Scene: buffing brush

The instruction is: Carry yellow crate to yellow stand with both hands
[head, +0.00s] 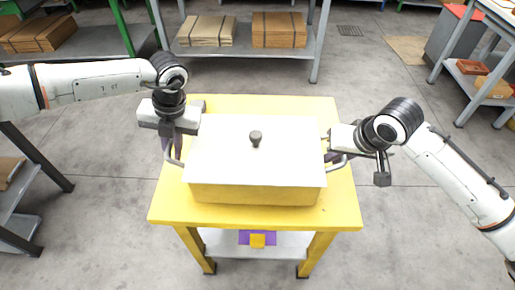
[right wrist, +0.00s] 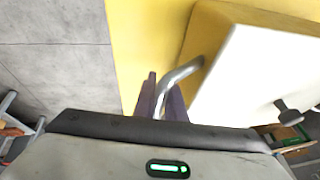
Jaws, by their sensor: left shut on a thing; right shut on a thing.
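The yellow crate (head: 255,194) with a white lid (head: 225,150) and a dark knob sits on or just above the top of the yellow stand (head: 175,208); I cannot tell if it touches. My left gripper (head: 174,155) is shut on the metal handle at the crate's left side. My right gripper (head: 334,158) is shut on the handle at the right side. In the right wrist view, the purple fingers of my right gripper (right wrist: 162,98) are around the bent metal handle (right wrist: 183,72) of the crate (right wrist: 205,30).
The stand's lower shelf (head: 220,243) holds a purple and yellow item (head: 257,240). Behind is a grey shelf (head: 290,45) with cardboard stacks. Another shelf stands at the left edge (head: 20,205), and a table with small boxes stands at the upper right. The floor around the stand is clear.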

